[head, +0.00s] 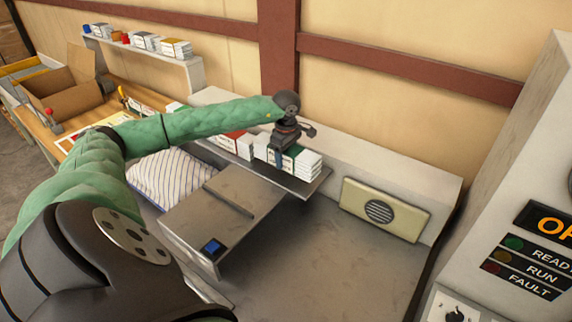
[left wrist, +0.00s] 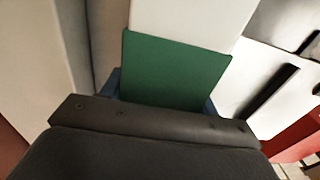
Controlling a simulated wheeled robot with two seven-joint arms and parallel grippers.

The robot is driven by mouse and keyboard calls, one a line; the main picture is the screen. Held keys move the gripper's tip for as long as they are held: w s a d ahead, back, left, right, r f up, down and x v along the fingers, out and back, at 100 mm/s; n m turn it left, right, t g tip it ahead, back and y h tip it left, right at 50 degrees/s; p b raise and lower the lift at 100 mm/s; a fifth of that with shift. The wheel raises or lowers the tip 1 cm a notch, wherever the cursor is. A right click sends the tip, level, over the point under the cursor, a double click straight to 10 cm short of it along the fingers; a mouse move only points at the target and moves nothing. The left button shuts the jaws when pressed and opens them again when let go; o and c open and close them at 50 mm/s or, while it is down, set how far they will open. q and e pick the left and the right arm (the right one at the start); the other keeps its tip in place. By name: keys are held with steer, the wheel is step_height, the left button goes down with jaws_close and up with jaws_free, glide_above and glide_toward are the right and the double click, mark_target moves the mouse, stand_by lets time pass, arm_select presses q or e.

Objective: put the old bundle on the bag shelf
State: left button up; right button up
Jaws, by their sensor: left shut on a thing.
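My left gripper (head: 281,150) points down at the right end of the low bag shelf (head: 318,183), shut on a white bundle (head: 309,166) with a green label. In the left wrist view the green label (left wrist: 175,72) and white bundle fill the space just beyond the gripper (left wrist: 160,100); bits of blue fingertip show at the label's sides. The bundle is at shelf height; I cannot tell whether it rests fully on the shelf. A bundle with a red label (head: 236,143) stands to its left on the shelf. My right gripper is not in view.
A striped pillow (head: 172,180) lies left of a grey machine housing (head: 218,205) with a blue button. A beige speaker panel (head: 384,211) is at right. A wall shelf (head: 150,58) holds several bundles. An open carton (head: 68,90) stands on the wooden table. The grey counter at front right is clear.

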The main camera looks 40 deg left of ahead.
arm_select(q)
steer(key=shift+f, duration=1.6)
